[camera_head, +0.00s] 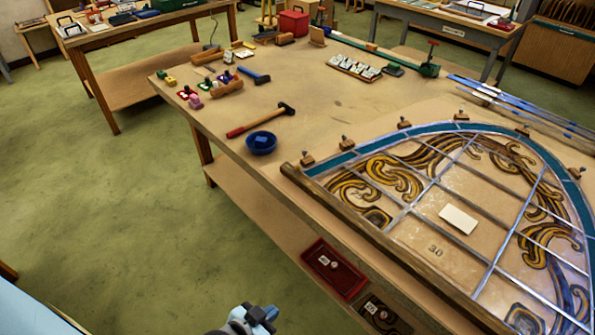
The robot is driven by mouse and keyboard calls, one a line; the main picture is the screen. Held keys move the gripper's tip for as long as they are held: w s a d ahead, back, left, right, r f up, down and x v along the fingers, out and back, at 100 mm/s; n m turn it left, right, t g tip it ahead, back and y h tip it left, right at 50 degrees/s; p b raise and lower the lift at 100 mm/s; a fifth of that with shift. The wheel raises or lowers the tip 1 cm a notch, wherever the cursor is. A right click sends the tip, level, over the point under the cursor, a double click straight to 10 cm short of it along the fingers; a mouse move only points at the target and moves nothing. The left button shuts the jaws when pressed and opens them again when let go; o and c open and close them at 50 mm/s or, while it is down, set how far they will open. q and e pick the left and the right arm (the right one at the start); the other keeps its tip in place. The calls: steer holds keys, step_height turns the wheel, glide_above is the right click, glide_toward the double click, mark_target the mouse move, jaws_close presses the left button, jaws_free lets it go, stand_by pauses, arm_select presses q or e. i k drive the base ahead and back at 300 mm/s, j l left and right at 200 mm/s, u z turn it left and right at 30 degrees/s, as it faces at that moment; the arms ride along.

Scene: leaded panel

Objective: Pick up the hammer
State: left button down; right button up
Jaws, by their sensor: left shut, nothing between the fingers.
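A hammer (258,122) with a red handle and a dark head lies on the workbench (318,110), near its left edge. Its head points to the upper right, and its red handle end lies toward the bench's left edge. Nothing touches it. My left gripper (262,315) shows only in part at the bottom edge of the view. It is shut and empty, low in the picture and well apart from the hammer, over the floor in front of the bench. My right gripper is not in view.
A blue bowl (261,143) stands just below the hammer. A blue-handled tool (254,76) and a wooden rack (227,88) lie beyond it. The leaded panel (458,219) fills the bench's right side. A red tray (333,268) sits on the lower shelf.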

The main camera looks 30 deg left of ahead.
mark_target(284, 107)
steer(key=j+z, duration=0.15)
steer(key=j, duration=0.55)
steer(key=j+z, duration=0.1)
steer(key=j, duration=0.6)
steer(key=j+z, duration=0.15)
steer(key=j, duration=0.6)
steer(key=k+j+z, duration=0.1)
steer(key=j, duration=0.6)
steer(key=k+j+z, duration=0.15)
steer(key=j, duration=0.55)
